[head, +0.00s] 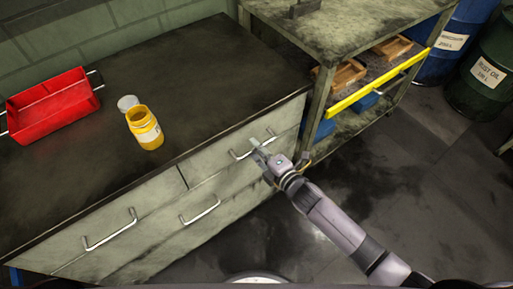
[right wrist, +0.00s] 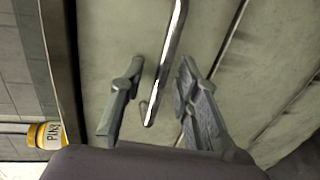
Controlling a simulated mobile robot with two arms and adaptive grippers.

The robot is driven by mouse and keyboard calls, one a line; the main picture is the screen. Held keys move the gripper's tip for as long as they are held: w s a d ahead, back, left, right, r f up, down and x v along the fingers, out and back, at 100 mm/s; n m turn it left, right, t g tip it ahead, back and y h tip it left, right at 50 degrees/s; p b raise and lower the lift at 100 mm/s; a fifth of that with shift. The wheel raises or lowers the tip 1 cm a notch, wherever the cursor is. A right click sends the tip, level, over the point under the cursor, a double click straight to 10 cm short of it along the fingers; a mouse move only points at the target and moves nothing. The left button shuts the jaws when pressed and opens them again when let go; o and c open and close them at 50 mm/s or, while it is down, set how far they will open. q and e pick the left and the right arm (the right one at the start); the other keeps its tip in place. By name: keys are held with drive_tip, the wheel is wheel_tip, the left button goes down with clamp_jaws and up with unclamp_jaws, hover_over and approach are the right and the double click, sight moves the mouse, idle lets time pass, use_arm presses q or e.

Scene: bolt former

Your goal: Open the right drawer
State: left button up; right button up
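The right drawer (head: 222,166) is in the top row of the grey cabinet's front in the head view and looks shut. Its metal bar handle (head: 240,154) is partly hidden by my right gripper (head: 262,150), which reaches it from the lower right. In the right wrist view, the handle (right wrist: 166,70) runs between the two spread fingers of my right gripper (right wrist: 158,75). The gripper is open, with a gap visible on both sides of the bar. I do not see my left gripper.
A red bin (head: 50,105), a yellow jar (head: 146,128) and a pale lid (head: 128,103) are on the cabinet top. A shelf unit with a yellow rail (head: 380,84) stands right of the cabinet. The floor (head: 390,190) in front is largely clear.

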drive_tip(key=shift+w+a, duration=0.15)
clamp_jaws()
idle(0.4)
idle(0.5)
